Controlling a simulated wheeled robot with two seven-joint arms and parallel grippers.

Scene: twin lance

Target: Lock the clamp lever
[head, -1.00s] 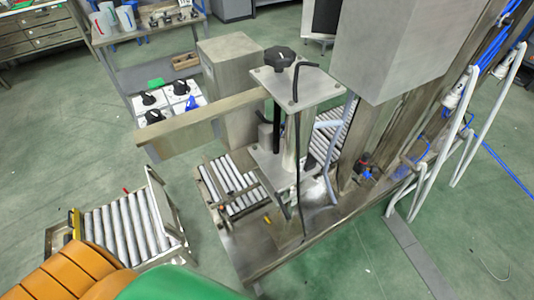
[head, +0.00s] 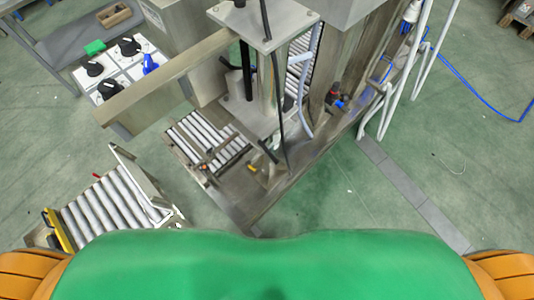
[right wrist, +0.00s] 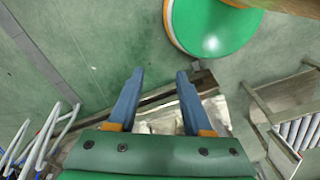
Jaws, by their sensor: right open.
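A metal machine (head: 238,118) with an upright post and flat plates stands in the upper middle of the head view. A short dark lever (head: 268,152) shows low on it, beside a small yellow piece (head: 252,169). I cannot tell for sure whether this is the clamp lever. My right gripper (right wrist: 160,72) is open and empty in the right wrist view, its two blue fingers apart. A metal frame part (right wrist: 165,112) shows beyond and between the fingers, blurred. No lever can be made out there. My left gripper is not in view.
A panel with black knobs and a blue knob (head: 150,63) stands at upper left. A roller conveyor (head: 108,205) is at lower left, and more rollers (head: 205,140) run into the machine. White pipes (head: 408,75) stand at right.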

